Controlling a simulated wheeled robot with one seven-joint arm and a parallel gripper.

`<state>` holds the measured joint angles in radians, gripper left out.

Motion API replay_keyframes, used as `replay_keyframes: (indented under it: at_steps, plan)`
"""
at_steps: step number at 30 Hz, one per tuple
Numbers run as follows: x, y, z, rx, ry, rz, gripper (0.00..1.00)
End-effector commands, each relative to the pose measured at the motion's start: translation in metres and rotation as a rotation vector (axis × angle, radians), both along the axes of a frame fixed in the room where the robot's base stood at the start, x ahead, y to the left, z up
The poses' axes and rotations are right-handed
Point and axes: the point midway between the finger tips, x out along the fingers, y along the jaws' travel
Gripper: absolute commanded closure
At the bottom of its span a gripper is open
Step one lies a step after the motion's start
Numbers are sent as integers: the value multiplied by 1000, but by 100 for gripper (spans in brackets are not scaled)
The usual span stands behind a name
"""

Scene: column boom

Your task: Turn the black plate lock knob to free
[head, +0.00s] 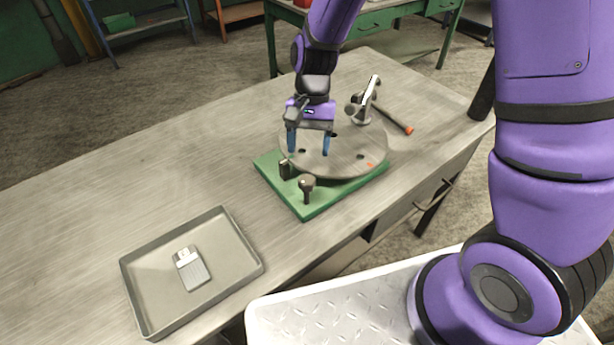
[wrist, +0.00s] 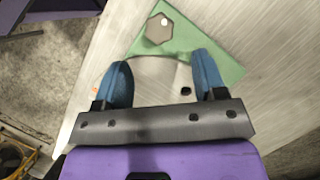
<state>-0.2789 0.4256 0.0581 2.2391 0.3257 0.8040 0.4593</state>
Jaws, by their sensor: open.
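A black knob (head: 307,184) stands on the front corner of a green base (head: 317,206). In the wrist view a dark hexagonal knob (wrist: 158,30) with a light dot on it sits on the green base (wrist: 187,45). A round grey plate (head: 345,160) with holes lies over the base. My gripper (head: 309,148) is above the plate, behind the knob, its blue fingers pointing down and apart. In the wrist view my gripper (wrist: 162,62) is open and empty, and the knob is beyond the fingertips. The knob's lock marking cannot be read.
A small dark block (head: 285,168) stands on the base beside the knob. A metal clamp-like piece (head: 365,102) and an orange-tipped tool (head: 395,120) are behind the plate. A grey tray (head: 238,245) holds a light flat object (head: 191,268). The table's left side is clear.

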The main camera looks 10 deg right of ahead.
Motion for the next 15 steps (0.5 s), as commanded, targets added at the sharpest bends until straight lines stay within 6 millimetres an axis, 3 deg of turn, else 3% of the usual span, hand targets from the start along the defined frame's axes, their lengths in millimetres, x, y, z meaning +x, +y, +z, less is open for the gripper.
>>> replay_keyframes:
  at_steps: [9,15]
  plan:
    - [-21,8,-51,-2,4,2,36]
    - [-27,11,-70,-1,2,1,36]
